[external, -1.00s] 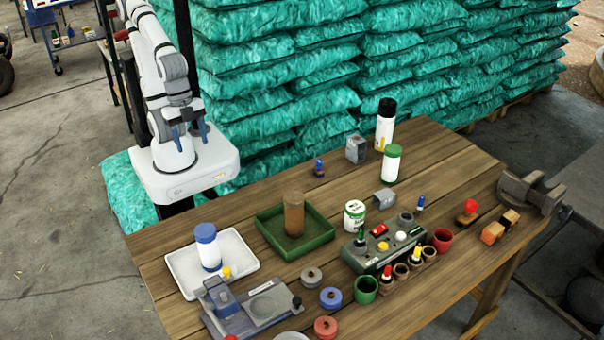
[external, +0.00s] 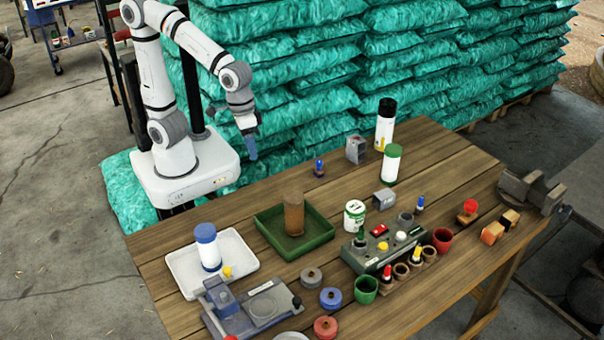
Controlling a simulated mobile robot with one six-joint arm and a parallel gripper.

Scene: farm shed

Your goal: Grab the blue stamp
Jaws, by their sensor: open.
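A small stamp with a blue handle and a dark base (external: 319,168) stands upright near the back edge of the wooden table. A second small blue-topped item (external: 420,204) stands farther right, by the green control box; I cannot tell if it is also a stamp. My gripper (external: 252,153) hangs with its blue fingers pointing down, behind the table's back edge and left of the blue-handled stamp. It is open, empty and well apart from the stamp.
A grey block (external: 356,150) and a tall black-capped bottle (external: 385,125) stand right of the stamp. A green tray (external: 268,218) holding a brown cylinder (external: 294,214) lies in front of it. The wood around the stamp is clear. Teal sacks (external: 300,60) are stacked behind.

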